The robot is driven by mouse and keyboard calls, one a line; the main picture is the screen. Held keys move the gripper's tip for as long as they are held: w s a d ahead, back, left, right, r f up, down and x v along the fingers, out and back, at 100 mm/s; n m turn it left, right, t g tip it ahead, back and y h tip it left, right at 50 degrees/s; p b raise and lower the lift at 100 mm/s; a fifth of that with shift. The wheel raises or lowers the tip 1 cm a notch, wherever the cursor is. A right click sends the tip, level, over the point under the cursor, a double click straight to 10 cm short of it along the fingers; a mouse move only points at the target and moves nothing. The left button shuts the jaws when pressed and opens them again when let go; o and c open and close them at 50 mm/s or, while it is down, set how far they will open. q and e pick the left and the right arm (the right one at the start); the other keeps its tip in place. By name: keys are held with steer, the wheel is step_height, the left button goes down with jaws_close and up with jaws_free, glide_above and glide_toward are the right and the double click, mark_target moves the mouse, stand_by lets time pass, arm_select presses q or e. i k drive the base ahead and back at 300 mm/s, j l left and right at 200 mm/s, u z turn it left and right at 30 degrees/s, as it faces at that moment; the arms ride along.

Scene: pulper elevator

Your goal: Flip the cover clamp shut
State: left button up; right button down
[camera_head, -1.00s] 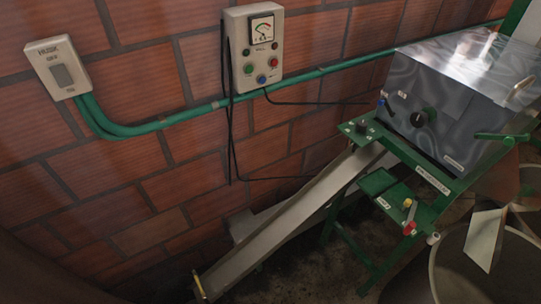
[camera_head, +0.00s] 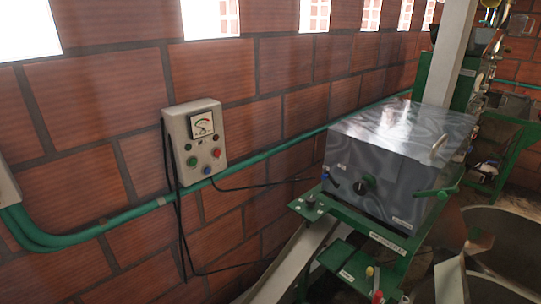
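A shiny metal box with a flat cover (camera_head: 405,130) stands on a green frame (camera_head: 385,238) right of the middle. A green lever (camera_head: 437,192) sticks out at the box's right front corner; it may be the cover clamp, but I cannot tell for sure. A pale handle (camera_head: 438,147) sits on the cover near its right edge. The cover looks closed on the box. The box front has a black knob (camera_head: 364,186) and a small blue part (camera_head: 325,175). Neither of my grippers is in view.
A grey meter box (camera_head: 196,143) with coloured buttons hangs on the brick wall, above a green pipe (camera_head: 110,226). A metal chute (camera_head: 290,262) slopes down left of the frame. Round bins (camera_head: 505,228) stand at right. Green machinery (camera_head: 510,140) is behind.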

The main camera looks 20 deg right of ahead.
mark_target(442, 194)
steer(key=z, duration=1.75)
